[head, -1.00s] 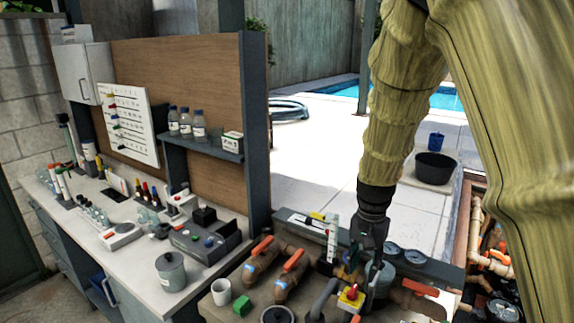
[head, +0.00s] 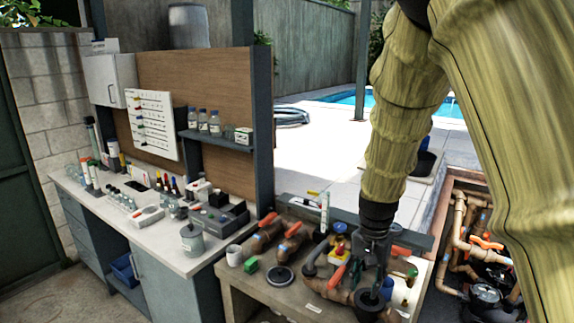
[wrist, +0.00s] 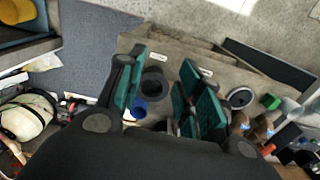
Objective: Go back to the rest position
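My gripper (head: 371,268) hangs at the end of my arm above the workbench with pipes and valves (head: 262,300), at its right part. In the wrist view my gripper (wrist: 160,100) has its green-padded fingers spread apart, with nothing held between them. Beyond the gap between the fingers I see a dark round pot (wrist: 153,84) and a blue round thing (wrist: 138,108), both apart from the pads as far as I can tell. My arm hides part of the bench and the patio behind it.
A counter (head: 130,230) with bottles and instruments stands at left. A white mug (head: 234,256), a green block (head: 250,266) and orange-handled valves (head: 295,229) sit on the pipe bench. A pit with copper pipes (head: 460,225) lies at right. Open paving (head: 315,155) is behind.

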